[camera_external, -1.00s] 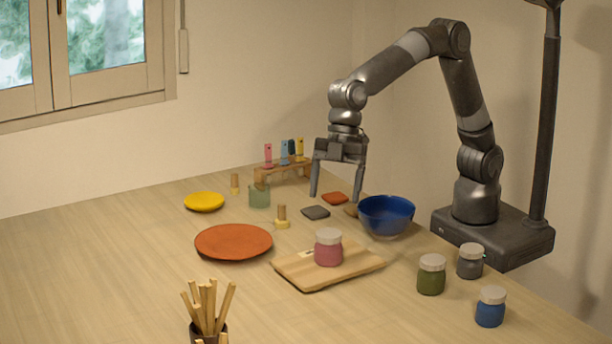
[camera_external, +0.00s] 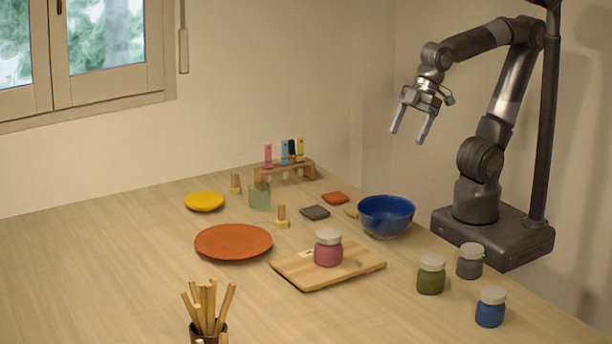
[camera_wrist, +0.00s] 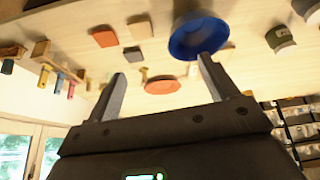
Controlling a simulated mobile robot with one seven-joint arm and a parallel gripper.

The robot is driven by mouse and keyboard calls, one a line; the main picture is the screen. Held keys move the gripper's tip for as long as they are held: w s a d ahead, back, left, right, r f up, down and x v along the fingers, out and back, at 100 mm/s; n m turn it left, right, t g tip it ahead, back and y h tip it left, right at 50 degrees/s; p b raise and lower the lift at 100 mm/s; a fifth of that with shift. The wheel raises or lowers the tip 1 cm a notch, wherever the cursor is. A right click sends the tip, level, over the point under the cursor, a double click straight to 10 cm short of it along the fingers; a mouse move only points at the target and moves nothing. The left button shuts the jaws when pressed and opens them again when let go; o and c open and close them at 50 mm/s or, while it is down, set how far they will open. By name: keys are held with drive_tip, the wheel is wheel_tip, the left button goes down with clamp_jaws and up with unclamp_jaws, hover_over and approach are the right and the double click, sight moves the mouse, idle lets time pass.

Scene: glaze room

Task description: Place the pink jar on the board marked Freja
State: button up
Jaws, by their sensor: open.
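The pink jar (camera_external: 328,248) with a pale lid stands upright on a wooden board (camera_external: 300,280) in the middle of the table. A small pale label shows at the board's back edge, partly hidden by the jar; its writing is too small to read. My gripper (camera_external: 409,133) is open and empty, raised high above the back right of the table, well apart from the jar and board. In the wrist view my two open fingers (camera_wrist: 158,85) have nothing between them. I cannot make out the pink jar there.
A blue bowl (camera_external: 386,213) stands behind the board. Green (camera_external: 431,276), grey (camera_external: 470,262) and blue (camera_external: 490,308) jars stand to its right. An orange plate (camera_external: 233,242) lies left, and a cup of sticks (camera_external: 208,325) stands in front. The left tabletop is clear.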

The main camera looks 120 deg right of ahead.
drive_tip(key=s+d+f+m, duration=0.1)
drive_tip(key=s+f, duration=0.2)
drive_tip(key=s, duration=0.2)
drive_tip(key=shift+s+d, duration=0.3)
